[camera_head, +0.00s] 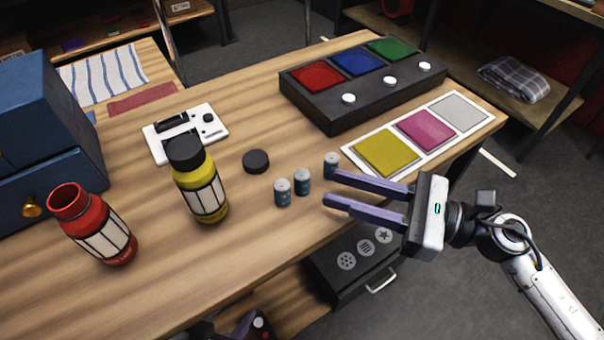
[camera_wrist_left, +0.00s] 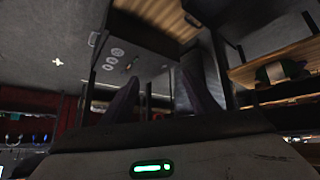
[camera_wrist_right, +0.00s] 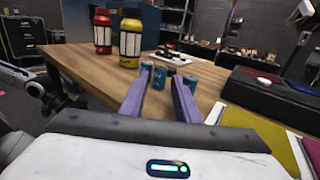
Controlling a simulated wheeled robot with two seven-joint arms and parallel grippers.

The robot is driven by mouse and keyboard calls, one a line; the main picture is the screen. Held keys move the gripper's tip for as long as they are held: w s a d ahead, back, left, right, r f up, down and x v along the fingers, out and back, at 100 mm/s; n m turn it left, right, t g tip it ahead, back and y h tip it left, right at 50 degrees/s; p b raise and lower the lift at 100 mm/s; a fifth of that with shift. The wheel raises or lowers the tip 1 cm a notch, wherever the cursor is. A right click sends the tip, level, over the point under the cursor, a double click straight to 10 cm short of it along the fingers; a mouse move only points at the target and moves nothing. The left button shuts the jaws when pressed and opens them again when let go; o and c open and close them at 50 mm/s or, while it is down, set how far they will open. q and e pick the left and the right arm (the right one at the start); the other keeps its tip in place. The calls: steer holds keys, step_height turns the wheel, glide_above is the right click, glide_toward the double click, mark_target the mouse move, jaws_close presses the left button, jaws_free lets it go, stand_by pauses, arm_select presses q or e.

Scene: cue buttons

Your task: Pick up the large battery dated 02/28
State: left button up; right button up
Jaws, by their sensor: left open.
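Three small grey-blue batteries with pale tops stand upright on the wooden table (camera_head: 150,285): one on the left (camera_head: 282,192), one in the middle (camera_head: 302,182), one on the right (camera_head: 331,165). They look close in size, and no date is legible. My right gripper (camera_head: 330,184) is open and empty, its purple fingers pointing at the batteries from the right. In the right wrist view, batteries (camera_wrist_right: 159,77) show between and beyond the fingertips. My left gripper (camera_wrist_left: 158,75) is open and empty below the table edge; only part of it shows in the head view (camera_head: 243,324).
A yellow bottle (camera_head: 202,195), red bottle (camera_head: 100,232), black lid (camera_head: 256,161) and white device (camera_head: 205,122) stand left of the batteries. A black button box (camera_head: 330,112) and colour card (camera_head: 350,149) lie behind right. A dark drawer unit (camera_head: 340,268) is below the table.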

mark_target(302, 183)
steer(key=p+x, duration=0.1)
steer(key=x, duration=0.3)
steer(key=shift+w+a+p, duration=0.25)
steer(key=shift+p, duration=0.1)
steer(key=shift+a, duration=0.25)
jaws_close()
arm_select(q)
steer(key=shift+w+a+r, duration=0.1)
steer(key=shift+w+r, duration=0.1)
steer(key=shift+r, duration=0.35)
steer(key=shift+w+r, duration=0.2)
steer(key=shift+r, duration=0.3)
